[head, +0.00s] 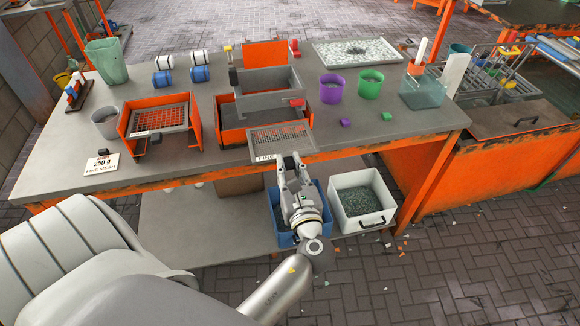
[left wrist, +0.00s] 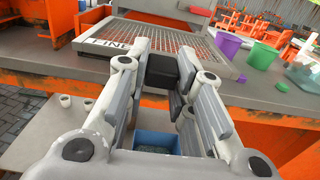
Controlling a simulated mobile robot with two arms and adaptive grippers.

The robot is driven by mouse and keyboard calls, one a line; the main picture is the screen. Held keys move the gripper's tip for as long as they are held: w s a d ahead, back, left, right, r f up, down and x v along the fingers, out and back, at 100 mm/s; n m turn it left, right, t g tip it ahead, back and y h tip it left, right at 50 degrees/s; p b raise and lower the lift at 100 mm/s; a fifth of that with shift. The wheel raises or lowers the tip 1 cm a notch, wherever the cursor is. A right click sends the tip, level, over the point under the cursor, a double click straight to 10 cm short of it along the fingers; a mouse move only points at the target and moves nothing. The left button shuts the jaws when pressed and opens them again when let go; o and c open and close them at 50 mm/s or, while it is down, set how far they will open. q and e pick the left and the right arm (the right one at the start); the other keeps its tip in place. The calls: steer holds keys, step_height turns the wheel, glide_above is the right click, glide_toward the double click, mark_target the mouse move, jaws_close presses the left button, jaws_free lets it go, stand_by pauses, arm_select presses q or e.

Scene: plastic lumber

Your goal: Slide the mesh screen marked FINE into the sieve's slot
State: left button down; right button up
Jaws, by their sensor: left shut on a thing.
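The FINE mesh screen (head: 283,138) is a flat grey-framed grid with a white label on its near edge. My left gripper (head: 290,163) is shut on its dark handle, which sits between the fingers in the left wrist view (left wrist: 162,72). The screen is out over the table's front edge, label side toward me. Its mesh shows in the left wrist view (left wrist: 170,40). The sieve (head: 265,103), a grey frame in an orange housing, stands just behind the screen. The slot itself is hard to make out. My right gripper is not in view.
An orange rack (head: 137,120) with another mesh screen stands left on the table (head: 220,175). Purple (head: 331,89) and green (head: 370,84) cups stand right of the sieve. A blue bin (head: 280,232) and a white bin (head: 362,202) sit below.

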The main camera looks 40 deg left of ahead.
mark_target(285, 149)
arm_select(q)
steer(key=shift+r, duration=0.15)
steer(key=shift+p+x, duration=0.65)
steer(key=shift+x, duration=2.25)
steer(key=shift+p, duration=0.7)
steer(key=shift+x, duration=2.75)
steer(key=shift+x, duration=2.9)
